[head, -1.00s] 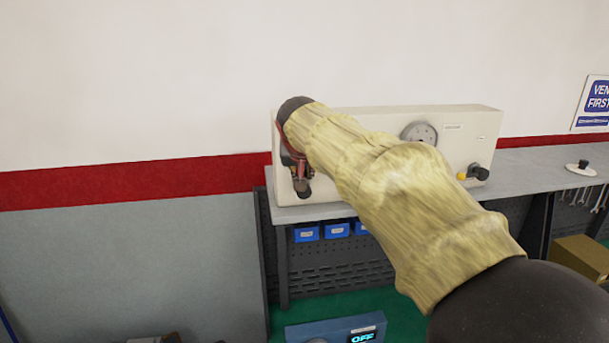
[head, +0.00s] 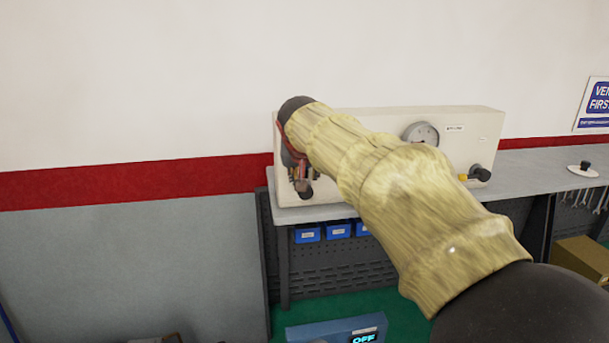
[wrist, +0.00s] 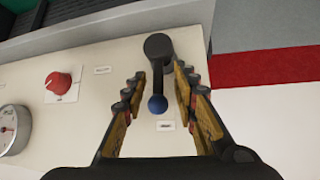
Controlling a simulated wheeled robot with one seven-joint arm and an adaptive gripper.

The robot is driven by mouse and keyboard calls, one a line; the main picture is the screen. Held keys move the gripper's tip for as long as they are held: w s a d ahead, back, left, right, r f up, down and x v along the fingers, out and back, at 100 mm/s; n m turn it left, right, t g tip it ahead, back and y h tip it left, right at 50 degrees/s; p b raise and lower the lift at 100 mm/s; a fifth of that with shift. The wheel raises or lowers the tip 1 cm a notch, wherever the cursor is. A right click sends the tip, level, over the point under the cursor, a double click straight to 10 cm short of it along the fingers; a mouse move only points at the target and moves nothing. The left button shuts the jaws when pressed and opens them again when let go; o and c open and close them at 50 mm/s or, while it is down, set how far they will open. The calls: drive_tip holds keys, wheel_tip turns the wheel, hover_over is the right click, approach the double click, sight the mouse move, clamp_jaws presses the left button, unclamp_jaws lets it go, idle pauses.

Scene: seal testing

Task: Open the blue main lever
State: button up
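The main lever (wrist: 157,76) shows in the wrist view as a dark pivot and arm with a blue ball knob (wrist: 157,104) at its end, mounted on the cream test panel (wrist: 100,60). My gripper (wrist: 157,78) is open, with one finger on each side of the lever. Gaps show between the fingers and the lever. In the head view my gripper (head: 301,185) is at the left end of the panel (head: 470,130), and my sleeved arm hides much of the panel. I cannot make out the blue knob there.
A red knob (wrist: 58,83) and a pressure gauge (wrist: 12,130) are on the panel, left of the lever in the wrist view. The panel stands on a grey bench (head: 520,165). A white disc with a black knob (head: 584,168) lies farther right. Blue bins (head: 307,234) are below.

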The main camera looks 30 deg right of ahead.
drive_tip(key=v, duration=1.1)
drive_tip(key=shift+s+r, duration=0.2)
drive_tip(key=shift+s, duration=0.05)
drive_tip(key=shift+a, duration=0.1)
drive_tip(key=s+a+f+n+y+b, duration=0.1)
drive_tip(key=s+a+f+b, duration=0.3)
drive_tip(key=s+f+b, duration=0.5)
drive_tip(key=s+a+f+n+g+y+b, duration=0.1)
drive_tip(key=s+f+b, duration=0.8)
drive_tip(key=f, duration=1.9)
drive_tip(key=s+a+f+n+g+y+b, duration=0.1)
drive_tip(key=s+a+f+b, duration=0.7)
drive_tip(key=f, duration=1.1)
drive_tip(key=s+n+y+b, duration=0.1)
drive_tip(key=n+b, duration=0.1)
drive_tip(key=shift+n, duration=0.4)
